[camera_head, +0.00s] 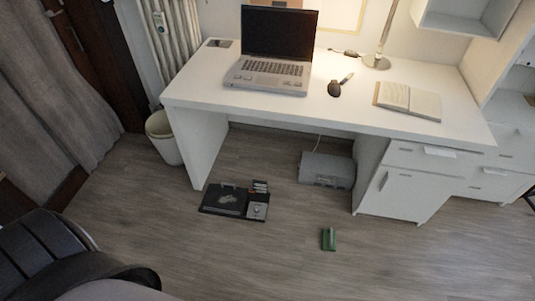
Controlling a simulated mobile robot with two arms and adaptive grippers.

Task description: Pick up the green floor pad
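A small green pad (328,239) lies on the grey wood floor, in front of the desk and a little left of its drawer cabinet. It looks like a short upright-oriented rectangle with a lighter green strip; finer detail is too small to tell. Nothing covers it. Neither of my grippers shows in the head view.
A black tray with small items (222,199) lies on the floor left of the pad. A grey box (327,170) sits under the white desk (200,92). A white cabinet (400,192) stands right. A black chair (40,250) fills the lower left. Floor around the pad is clear.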

